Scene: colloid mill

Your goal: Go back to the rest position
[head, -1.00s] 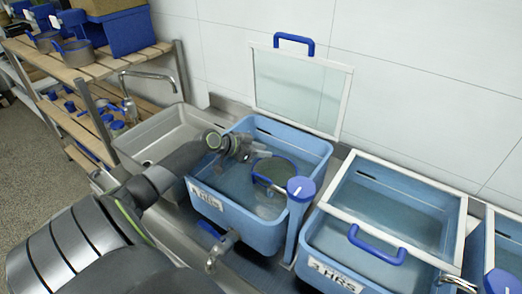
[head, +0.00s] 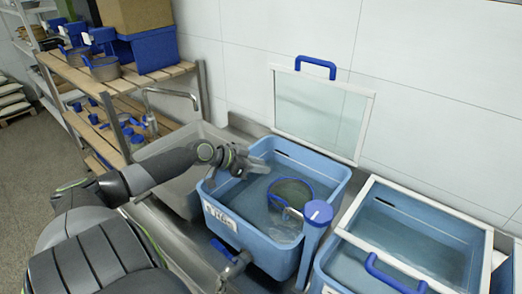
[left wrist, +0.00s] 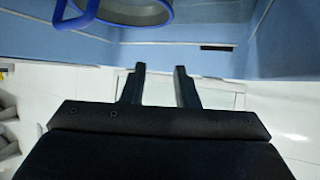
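My left gripper (head: 245,161) reaches in from the left, over the left rim of the blue tank (head: 237,230). In the left wrist view its two dark fingers (left wrist: 158,84) stand apart with nothing between them. A round, blue-rimmed sieve or pot (head: 291,192) with a blue handle sits in the water of that tank, to the right of the gripper and apart from it. Part of its blue rim and handle also shows at the top of the left wrist view (left wrist: 83,14). My right gripper is not in view.
A raised glass lid (head: 320,112) stands behind the tank. A second tank with a closed lid (head: 415,235) is on the right. A steel sink (head: 180,150) lies behind my arm. A wooden shelf (head: 125,82) with pots and blue boxes stands at the left.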

